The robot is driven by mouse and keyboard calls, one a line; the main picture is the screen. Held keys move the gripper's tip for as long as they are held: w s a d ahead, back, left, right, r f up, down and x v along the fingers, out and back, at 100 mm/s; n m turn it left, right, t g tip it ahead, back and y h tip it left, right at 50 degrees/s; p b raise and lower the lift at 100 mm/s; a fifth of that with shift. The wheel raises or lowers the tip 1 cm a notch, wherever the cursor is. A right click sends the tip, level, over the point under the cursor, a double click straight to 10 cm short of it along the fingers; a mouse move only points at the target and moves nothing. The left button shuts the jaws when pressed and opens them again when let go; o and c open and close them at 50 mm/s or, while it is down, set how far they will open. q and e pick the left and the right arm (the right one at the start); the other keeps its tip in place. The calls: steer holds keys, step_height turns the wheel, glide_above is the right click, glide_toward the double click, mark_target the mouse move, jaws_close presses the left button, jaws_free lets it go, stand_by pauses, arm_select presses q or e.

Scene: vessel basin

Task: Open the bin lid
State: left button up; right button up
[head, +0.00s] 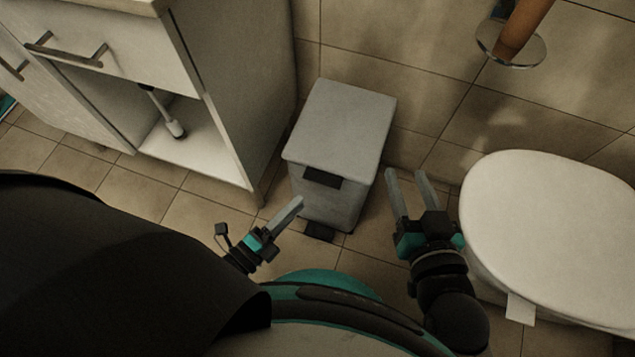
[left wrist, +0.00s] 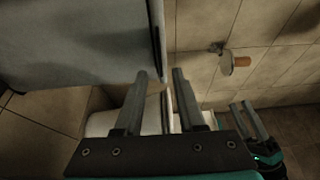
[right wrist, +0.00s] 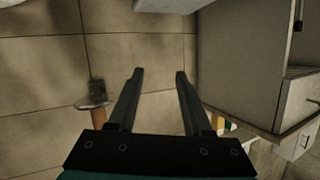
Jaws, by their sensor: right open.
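A grey pedal bin (head: 335,205) stands on the floor against the wall, its flat lid (head: 340,122) down. A dark tab (head: 323,178) sits under the lid's front edge and a black pedal (head: 319,231) at the base. My left gripper (head: 298,203) is in front of the bin; in the left wrist view (left wrist: 159,72) its fingers are apart and empty, with the bin's grey side (left wrist: 75,40) close by. My right gripper (head: 405,175) is open and empty to the right of the bin.
A white toilet (head: 555,215) stands close to the right of my right gripper. A cabinet (head: 230,80) with an open lower compartment is left of the bin. A wall holder (head: 510,45) with an orange-brown object is at the upper right. Tiled floor (head: 185,215) is free in front of the cabinet.

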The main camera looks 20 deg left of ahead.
mark_target(319, 183)
arm_select(q)
steer(key=b+x, duration=0.1)
steer(key=x, duration=0.7)
arm_select(e)
steer(key=shift+s+a+r+m+t+y, duration=0.15)
steer(key=shift+s+a+r+t+y, duration=0.2)
steer(key=shift+t, duration=0.35)
steer(key=shift+s+a+r+m+t+y, duration=0.15)
steer(key=shift+a+r+t, duration=0.2)
steer(key=shift+r+t, duration=0.25)
steer(key=shift+f, duration=0.1)
arm_select(q)
jaws_close()
